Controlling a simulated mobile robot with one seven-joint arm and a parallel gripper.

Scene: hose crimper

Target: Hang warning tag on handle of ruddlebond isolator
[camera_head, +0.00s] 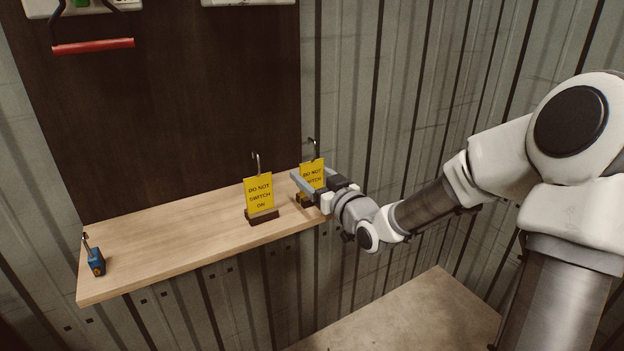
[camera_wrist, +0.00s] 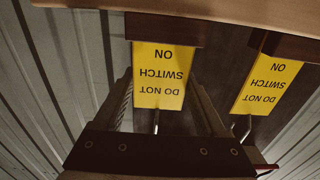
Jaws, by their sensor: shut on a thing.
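Two yellow tags reading "DO NOT SWITCH ON", each with a metal hook on top, stand upright at the right end of the shelf. My gripper (camera_head: 306,183) is shut on the right tag (camera_head: 313,171), which still meets its dark stand. In the wrist view this tag (camera_wrist: 158,72) appears upside down between my fingers (camera_wrist: 165,95). The left tag (camera_head: 258,192) stands free in its dark stand and also shows in the wrist view (camera_wrist: 268,84). A red bar handle (camera_head: 93,46) hangs below a box cut off at the top left; no isolator name is readable.
Another white box (camera_head: 248,2) is cut off at the top. Corrugated walls close in at the right.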

